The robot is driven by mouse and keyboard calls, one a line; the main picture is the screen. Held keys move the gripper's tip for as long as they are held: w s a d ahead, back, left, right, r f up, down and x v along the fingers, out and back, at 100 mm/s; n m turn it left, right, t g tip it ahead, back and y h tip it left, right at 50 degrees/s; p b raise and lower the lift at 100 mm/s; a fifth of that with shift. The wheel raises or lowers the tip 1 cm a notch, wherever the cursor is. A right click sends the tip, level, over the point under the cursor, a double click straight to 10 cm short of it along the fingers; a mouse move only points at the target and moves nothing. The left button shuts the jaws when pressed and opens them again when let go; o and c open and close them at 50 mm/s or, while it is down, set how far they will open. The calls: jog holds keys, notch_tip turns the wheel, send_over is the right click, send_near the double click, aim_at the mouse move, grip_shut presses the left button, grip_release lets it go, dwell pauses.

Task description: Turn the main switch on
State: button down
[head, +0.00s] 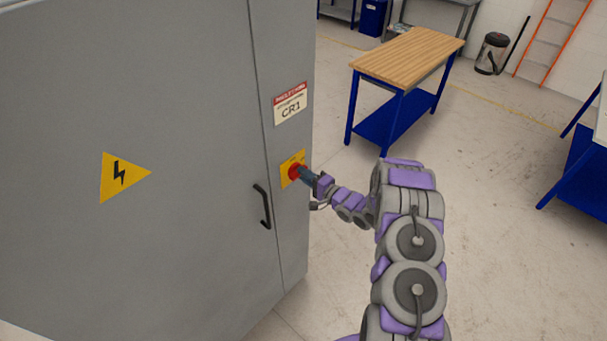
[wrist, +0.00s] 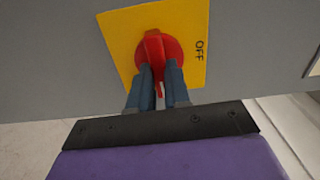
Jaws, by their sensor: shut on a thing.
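The main switch is a red rotary knob (wrist: 158,50) on a yellow plate (wrist: 120,30) on the front of the grey cabinet. The word OFF shows on the plate to the right of the knob in the wrist view. My gripper (wrist: 161,75) is shut on the knob's raised grip, with one blue-grey finger on each side of it. In the head view, my gripper (head: 302,174) reaches the red knob (head: 293,172) from the right. The fingers hide the lower part of the knob in the wrist view.
A wood-topped workbench (head: 410,55) stands behind. The floor right of the cabinet is open.

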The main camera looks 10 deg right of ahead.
jog(key=shift+d+f+m, duration=0.15)
jog(key=shift+f+m, duration=0.1)
jog(key=shift+m, duration=0.15)
jog(key=c, duration=1.4)
grip_release()
jog(key=shift+c, duration=0.2)
jog(key=o, duration=0.4)
jog(key=shift+d, duration=0.25)
jog(key=shift+c, duration=0.2)
jog(key=shift+r, duration=0.1)
jog(key=shift+s, duration=0.1)
jog(key=b+v, duration=0.2)
jog(key=v, duration=1.5)
jog(key=shift+d, duration=0.2)
jog(key=shift+b, duration=0.3)
